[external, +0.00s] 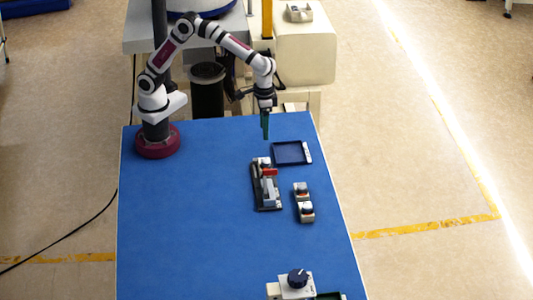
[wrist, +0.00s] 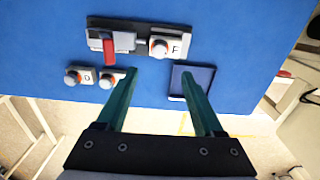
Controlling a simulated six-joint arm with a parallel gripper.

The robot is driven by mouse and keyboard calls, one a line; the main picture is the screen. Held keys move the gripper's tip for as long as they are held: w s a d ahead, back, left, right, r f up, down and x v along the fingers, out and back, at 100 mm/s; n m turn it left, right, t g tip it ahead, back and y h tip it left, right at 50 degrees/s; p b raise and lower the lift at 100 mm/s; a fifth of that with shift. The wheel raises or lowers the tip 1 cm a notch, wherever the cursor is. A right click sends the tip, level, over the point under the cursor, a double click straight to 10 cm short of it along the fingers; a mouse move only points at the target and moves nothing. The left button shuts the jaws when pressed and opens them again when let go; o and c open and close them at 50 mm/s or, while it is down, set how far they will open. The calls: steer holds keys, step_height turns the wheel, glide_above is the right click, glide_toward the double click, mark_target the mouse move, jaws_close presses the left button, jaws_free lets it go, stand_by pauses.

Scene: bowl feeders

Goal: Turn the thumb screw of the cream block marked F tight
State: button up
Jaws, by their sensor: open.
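The cream block marked F (wrist: 176,48) shows in the wrist view with a round knob, its thumb screw (wrist: 159,46), on its left part. It sits at the right end of a dark fixture (wrist: 125,25) that has a red lever (wrist: 108,48). In the external view the F block (external: 262,162) is at the far end of the fixture (external: 266,199). My gripper (external: 265,136) points down above the table, beyond the fixture's far end and clear of it. In the wrist view its green fingers (wrist: 159,76) are apart with nothing between them.
A dark tray (external: 275,154) lies right of the fixture's far end. Two more cream blocks with knobs (external: 301,190) (external: 306,211) stand right of the fixture; one is marked D (wrist: 86,77). A box with a dark dial (external: 297,287) is at the near edge. The table's left side is clear.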

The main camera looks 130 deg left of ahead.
mark_target(266, 160)
steer(key=shift+n, duration=0.5)
steer(key=f, duration=1.2)
steer(key=shift+w+a+f, duration=0.2)
steer(key=shift+f, duration=0.2)
jaws_close()
